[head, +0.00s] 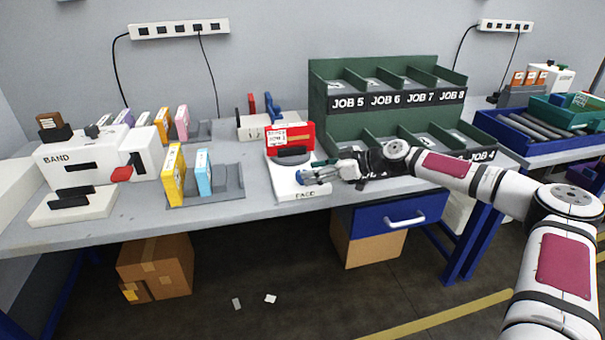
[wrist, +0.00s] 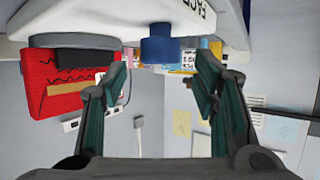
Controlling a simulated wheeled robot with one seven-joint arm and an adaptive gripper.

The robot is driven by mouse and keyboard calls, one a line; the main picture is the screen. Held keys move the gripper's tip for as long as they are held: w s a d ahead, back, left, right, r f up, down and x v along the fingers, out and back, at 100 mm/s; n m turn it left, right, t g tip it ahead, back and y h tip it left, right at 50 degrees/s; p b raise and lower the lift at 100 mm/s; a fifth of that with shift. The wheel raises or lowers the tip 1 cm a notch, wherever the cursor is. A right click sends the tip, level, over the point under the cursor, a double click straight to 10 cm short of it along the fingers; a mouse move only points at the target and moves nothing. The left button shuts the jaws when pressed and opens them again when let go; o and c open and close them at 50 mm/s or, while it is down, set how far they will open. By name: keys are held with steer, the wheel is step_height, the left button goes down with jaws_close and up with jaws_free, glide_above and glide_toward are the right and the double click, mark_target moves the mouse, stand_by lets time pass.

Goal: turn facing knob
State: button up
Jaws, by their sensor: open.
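The facing unit (head: 287,184) is a white base marked FACE with a red card block (head: 293,138) and a dark pad at its back. In the wrist view the unit hangs upside down along the top, with the red block (wrist: 70,85) at left. A blue knob (wrist: 160,46) sticks out from the unit, beyond and between my fingertips; I cannot tell if they touch it. My gripper (head: 312,174) is open over the right side of the unit, and its two dark green fingers (wrist: 163,70) are spread apart.
The green JOB rack (head: 375,132) stands behind and right of my gripper. A grey rack (head: 228,191) with yellow and blue cartridges is to the left, and the white BAND machine (head: 75,163) further left. A blue drawer (head: 375,224) hangs below the table.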

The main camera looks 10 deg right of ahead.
steer(key=shift+x, duration=2.1)
steer(key=c, duration=1.2)
